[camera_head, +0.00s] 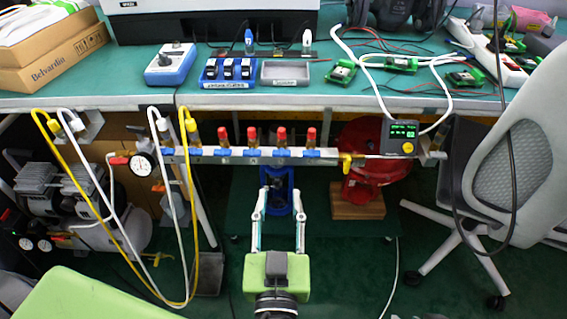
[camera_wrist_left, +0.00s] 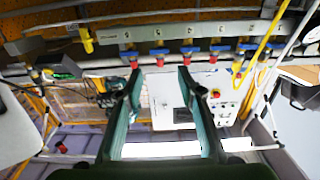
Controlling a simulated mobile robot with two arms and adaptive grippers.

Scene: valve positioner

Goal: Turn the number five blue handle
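A metal rail (camera_head: 240,157) runs under the table's front edge and carries several small blue handles with red-topped fittings above most of them. The blue handle at the right end (camera_head: 312,153) sits left of a yellow lever. Number labels are too small to read surely, so I cannot confirm which handle is five. The rail also shows in the left wrist view (camera_wrist_left: 270,28), with the yellow lever (camera_wrist_left: 86,40) at its left. My left gripper (camera_head: 281,192) is open and empty below the rail, apart from it. Its fingers (camera_wrist_left: 160,74) point toward a blue handle (camera_wrist_left: 158,51) there. My right gripper is not in view.
A pressure gauge (camera_head: 143,163) and yellow and white hoses hang at the left. The yellow lever (camera_head: 346,161), a small display box (camera_head: 400,136) and a red reel (camera_head: 375,165) are at the right. The teal table (camera_head: 290,100) overhangs behind. A grey chair (camera_head: 510,150) stands far right.

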